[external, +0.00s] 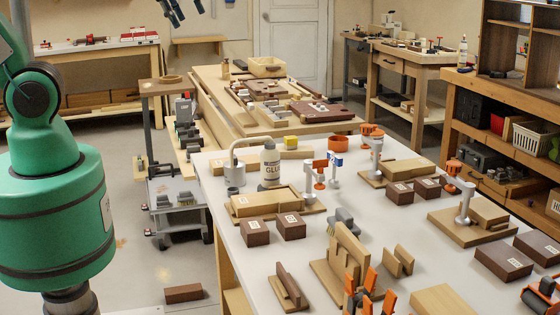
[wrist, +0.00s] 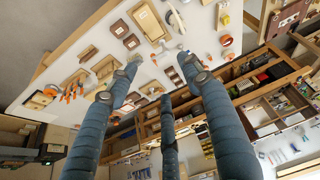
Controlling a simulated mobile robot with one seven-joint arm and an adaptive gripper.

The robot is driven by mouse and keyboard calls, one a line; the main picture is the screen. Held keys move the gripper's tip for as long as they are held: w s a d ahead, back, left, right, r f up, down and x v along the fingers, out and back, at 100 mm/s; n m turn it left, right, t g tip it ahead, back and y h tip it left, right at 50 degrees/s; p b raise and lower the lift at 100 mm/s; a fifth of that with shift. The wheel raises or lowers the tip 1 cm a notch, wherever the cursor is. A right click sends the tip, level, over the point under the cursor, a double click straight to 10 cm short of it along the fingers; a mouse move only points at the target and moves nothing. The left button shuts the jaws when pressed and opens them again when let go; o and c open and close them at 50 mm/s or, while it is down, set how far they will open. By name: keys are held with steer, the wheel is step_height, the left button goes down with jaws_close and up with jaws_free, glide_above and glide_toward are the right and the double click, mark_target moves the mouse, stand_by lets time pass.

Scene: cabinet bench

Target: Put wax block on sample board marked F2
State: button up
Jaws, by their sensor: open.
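A small yellow block (external: 290,142), which looks like the wax block, lies toward the back of the white bench top (external: 345,196). Several dark brown blocks with white labels stand on the bench, including a left pair (external: 255,232) (external: 291,226), a middle pair (external: 400,192) (external: 428,186) and a front-right pair (external: 503,262) (external: 537,248). Their labels are too small to read, so I cannot tell which is F2. My gripper (wrist: 160,78) shows in the wrist view with its blue-grey fingers spread, open and empty, above and apart from the bench.
Clamps with orange parts (external: 372,140), wooden fixtures (external: 345,258) and an orange ring (external: 340,142) crowd the bench. Shelving (external: 487,120) stands at the right. Bare bench top shows between these items.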

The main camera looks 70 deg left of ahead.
steer(key=s+d+f+m, duration=0.1)
steer(key=s+d+m, duration=0.1)
steer(key=s, duration=0.4)
steer(key=shift+s+f+t, duration=0.3)
steer(key=shift+s+f, duration=0.1)
steer(key=shift+f, duration=0.2)
